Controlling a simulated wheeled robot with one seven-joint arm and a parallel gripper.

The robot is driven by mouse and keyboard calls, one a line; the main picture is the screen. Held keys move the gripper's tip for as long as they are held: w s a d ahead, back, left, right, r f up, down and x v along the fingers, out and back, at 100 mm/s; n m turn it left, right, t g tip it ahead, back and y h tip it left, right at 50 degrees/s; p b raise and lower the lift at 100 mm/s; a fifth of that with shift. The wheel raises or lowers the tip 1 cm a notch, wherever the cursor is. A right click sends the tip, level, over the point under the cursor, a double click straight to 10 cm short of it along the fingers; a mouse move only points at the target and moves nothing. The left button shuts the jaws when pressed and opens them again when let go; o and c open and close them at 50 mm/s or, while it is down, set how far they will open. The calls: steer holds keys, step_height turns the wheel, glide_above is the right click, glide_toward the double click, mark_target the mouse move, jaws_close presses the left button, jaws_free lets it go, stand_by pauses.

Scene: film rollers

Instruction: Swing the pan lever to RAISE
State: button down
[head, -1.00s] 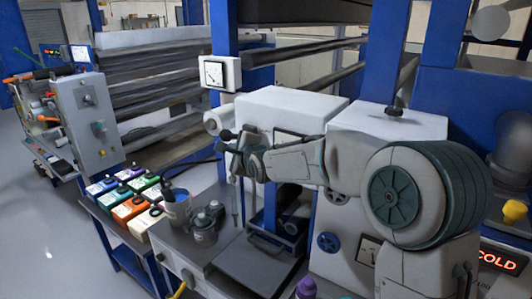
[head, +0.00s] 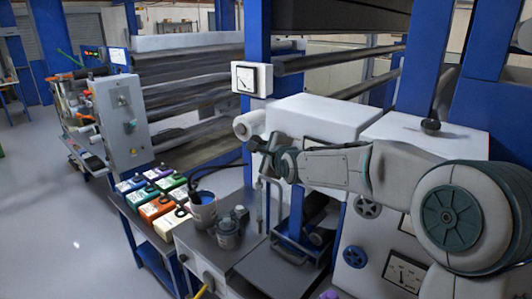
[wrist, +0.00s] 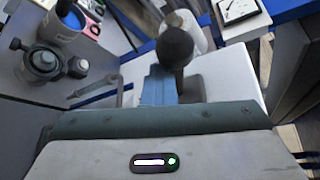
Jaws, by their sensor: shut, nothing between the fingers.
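A dark ball knob, which looks like the end of the pan lever (wrist: 175,47), shows in the wrist view just beyond my gripper. In the head view, a small dark knob shows beside my gripper (head: 268,150), against the white machine housing. My gripper's blue-grey fingers also show in the wrist view (wrist: 159,86), together and empty, close below the knob. I cannot tell whether they touch the lever. The lever's arm is mostly hidden behind the fingers, and no RAISE marking is readable.
Several coloured boxes (head: 150,211) sit further left. A dial gauge (head: 250,79) is above, and rollers lie behind.

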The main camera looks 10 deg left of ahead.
step_height(320, 180, down, 4)
steer(key=d+b, duration=0.2)
steer(key=b, duration=0.2)
steer(key=s+d+r+p, duration=0.1)
steer(key=s+d+r, duration=0.3)
steer(key=d+r, duration=0.1)
steer(key=shift+s+d, duration=0.25)
steer(key=shift+d, duration=0.4)
stand_by(0.6)
steer(key=s+d+f+n+g+h, duration=0.4)
steer(key=s+d+f+n+h, duration=0.35)
steer(key=s+d+f, duration=0.35)
steer(key=s+d+f+n+g, duration=0.1)
steer(key=s+d+n+g, duration=0.1)
steer(key=s+d+n, duration=0.2)
steer(key=s+d+f+n+g+h, duration=0.1)
steer(key=s+d+n, duration=0.3)
steer(key=s+d, duration=0.6)
steer(key=s+f+g, duration=0.1)
steer(key=s, duration=0.6)
steer(key=shift+d+f+g, duration=0.3)
